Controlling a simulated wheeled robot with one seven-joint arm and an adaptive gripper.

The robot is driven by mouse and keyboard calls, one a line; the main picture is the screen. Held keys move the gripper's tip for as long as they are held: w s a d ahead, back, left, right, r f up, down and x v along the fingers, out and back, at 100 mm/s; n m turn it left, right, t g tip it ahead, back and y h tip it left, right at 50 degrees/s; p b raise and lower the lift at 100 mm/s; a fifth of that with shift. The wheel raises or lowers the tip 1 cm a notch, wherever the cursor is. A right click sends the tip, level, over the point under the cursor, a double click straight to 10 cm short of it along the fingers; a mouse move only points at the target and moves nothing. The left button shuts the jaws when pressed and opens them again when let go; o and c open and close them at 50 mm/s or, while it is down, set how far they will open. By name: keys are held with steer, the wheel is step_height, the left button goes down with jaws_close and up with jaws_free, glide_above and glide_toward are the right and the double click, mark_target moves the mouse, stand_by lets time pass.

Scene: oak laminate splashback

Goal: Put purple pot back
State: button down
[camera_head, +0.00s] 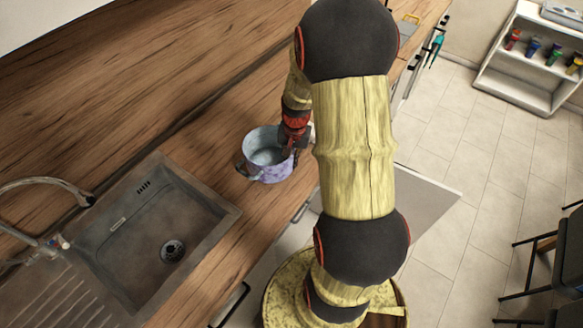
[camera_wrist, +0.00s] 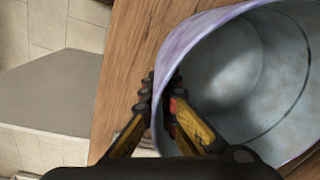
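The purple pot (camera_head: 268,173), mottled purple outside and pale blue-grey inside, is upright and empty on or just above the wooden counter, right of the sink. In the wrist view the pot (camera_wrist: 245,75) fills the right side. My gripper (camera_head: 292,146) is at the pot's right side. In the wrist view my gripper (camera_wrist: 161,92) has one finger inside the pot and one outside, with the wall pinched between the tips. The pot's base is hidden in the wrist view, so contact with the counter is unclear.
The sink (camera_head: 170,215) with its tap (camera_head: 60,190) lies left of the pot. The counter's front edge is close to the pot. Open counter (camera_head: 225,115) lies behind the pot. A white shelf (camera_head: 510,90) with several small coloured items stands far right, and dark chairs (camera_head: 560,250) stand at the right.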

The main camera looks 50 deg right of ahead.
steer(key=shift+w+d+f+b, duration=0.1)
steer(key=shift+f+b, duration=0.05)
steer(key=shift+f, duration=0.7)
steer(key=shift+w+d+f+b, duration=0.1)
steer(key=shift+f+b, duration=0.05)
steer(key=shift+f, duration=0.65)
steer(key=shift+f, duration=0.15)
steer(key=c, duration=2)
jaws_free()
steer(key=shift+a, duration=0.1)
steer(key=shift+c, duration=0.2)
